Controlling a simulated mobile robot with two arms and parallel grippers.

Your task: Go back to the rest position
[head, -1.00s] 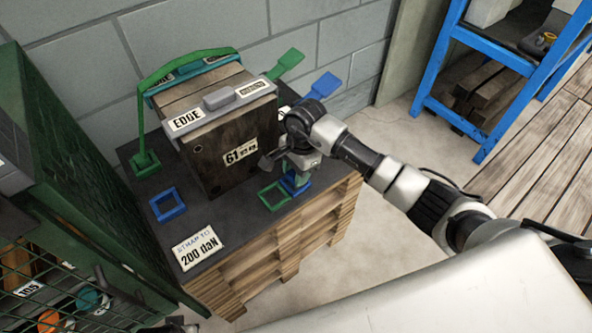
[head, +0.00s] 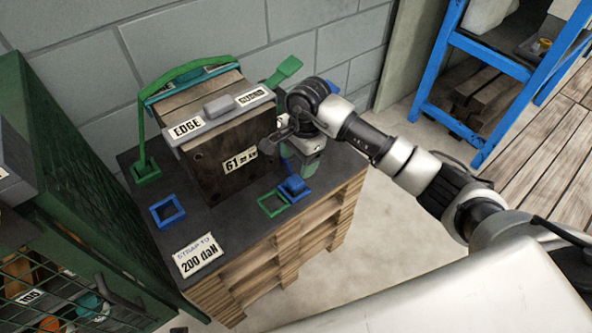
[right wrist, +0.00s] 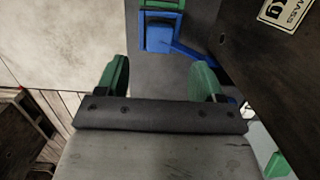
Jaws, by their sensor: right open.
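My right gripper (head: 308,172) is above the right front part of the dark pallet top, beside the wooden block. In the right wrist view its two green fingers (right wrist: 162,80) stand apart with nothing between them. A blue piece (head: 295,187) with a long blue bar stands on the dark top just below the gripper. In the right wrist view the blue piece (right wrist: 161,38) lies beyond the fingertips, apart from them. My left gripper does not show.
A green cage (head: 70,190) stands left, a blue rack (head: 490,55) far right. Floor between is clear.

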